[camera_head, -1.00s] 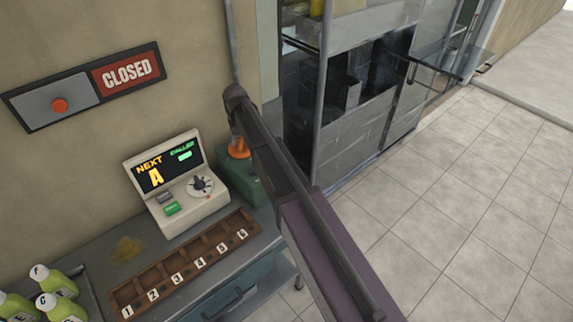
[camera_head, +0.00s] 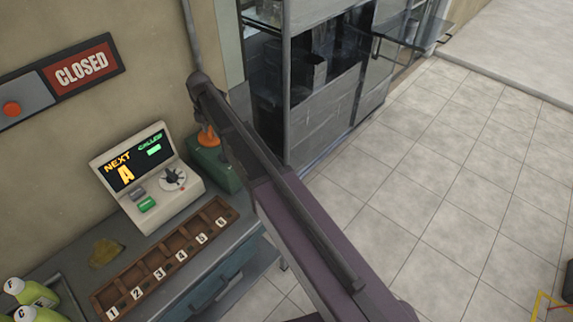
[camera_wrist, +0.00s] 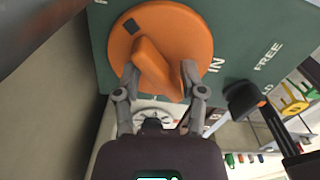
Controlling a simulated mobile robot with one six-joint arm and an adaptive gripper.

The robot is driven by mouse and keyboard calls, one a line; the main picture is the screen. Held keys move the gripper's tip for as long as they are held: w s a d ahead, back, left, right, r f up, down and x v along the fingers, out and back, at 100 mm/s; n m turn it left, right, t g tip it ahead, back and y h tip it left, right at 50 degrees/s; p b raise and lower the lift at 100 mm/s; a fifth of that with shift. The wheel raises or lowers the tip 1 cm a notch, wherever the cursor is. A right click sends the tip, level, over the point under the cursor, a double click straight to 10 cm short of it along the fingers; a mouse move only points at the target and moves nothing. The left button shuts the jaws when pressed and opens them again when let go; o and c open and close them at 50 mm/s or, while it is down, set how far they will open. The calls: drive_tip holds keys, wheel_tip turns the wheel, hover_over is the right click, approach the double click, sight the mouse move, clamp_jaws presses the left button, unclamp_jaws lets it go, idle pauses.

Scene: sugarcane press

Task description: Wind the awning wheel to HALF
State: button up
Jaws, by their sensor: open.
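In the wrist view an orange round dial (camera_wrist: 178,48) with a raised fin (camera_wrist: 157,70) sits on a green panel (camera_wrist: 245,25) lettered "IN" and "FREE"; other lettering is cut off. I cannot tell that this is the awning wheel, and no "HALF" mark is legible. My gripper (camera_wrist: 161,78) is open, its two fingers on either side of the fin's lower end; contact cannot be told. In the head view, an orange piece (camera_head: 208,137) shows on a green box (camera_head: 216,167) beside the wall, partly behind my arm.
A caller console (camera_head: 150,185) and a numbered wooden tray (camera_head: 165,262) stand on the counter left of my arm. Bottles (camera_head: 36,295) stand front left, below a CLOSED sign (camera_head: 82,68).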

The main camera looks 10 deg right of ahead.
sight(210, 129)
drive_tip(key=m, duration=2.1)
drive_tip(key=shift+r, duration=0.1)
wheel_tip(210, 129, up, 14)
drive_tip(key=p, duration=1.4)
drive_tip(key=s+d+f+m+b, duration=0.3)
drive_tip(key=s+d+f+b, duration=0.3)
drive_tip(key=s+d, duration=0.5)
drive_tip(key=s+d+f+m+b, duration=0.3)
drive_tip(key=s+d+f+b, duration=0.4)
drive_tip(key=s+d, duration=0.3)
drive_tip(key=shift+s+d, duration=0.35)
drive_tip(key=shift+s, duration=0.7)
